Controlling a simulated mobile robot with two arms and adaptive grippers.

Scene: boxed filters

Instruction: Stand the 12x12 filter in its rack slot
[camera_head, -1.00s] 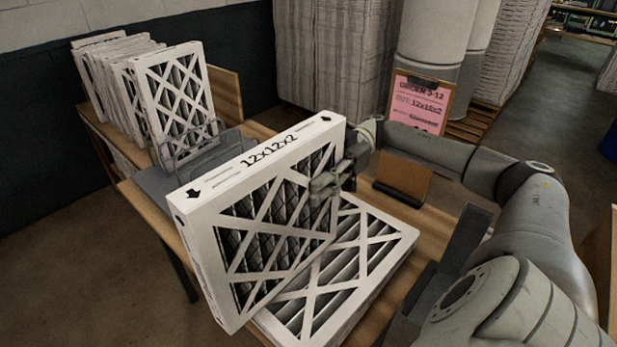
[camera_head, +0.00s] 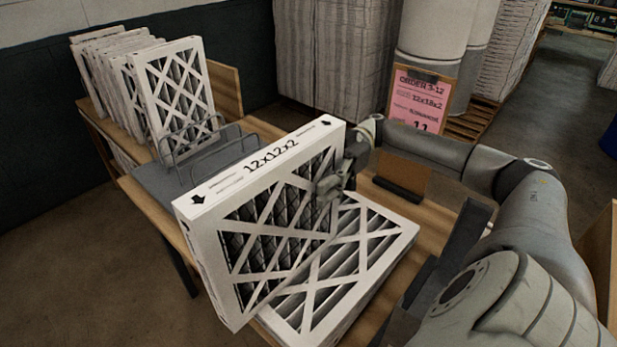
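The 12x12x2 filter (camera_head: 211,242) is a white-framed pleated filter, held tilted on edge with its printed edge facing up. My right gripper (camera_head: 328,188) is shut on its right side; part of the fingers is hidden behind the frame. The wire rack (camera_head: 205,147) stands on a grey base (camera_head: 158,184) behind the held filter, and its loops show no filter between them. The held filter hides part of the rack's base. My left gripper is not in view.
Another filter (camera_head: 375,262) lies flat on the table under the held one. Several filters (camera_head: 172,88) stand in a row at the back left. A cardboard piece in a dark holder (camera_head: 399,189) and a pink order sheet on a clipboard (camera_head: 418,103) are behind my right arm.

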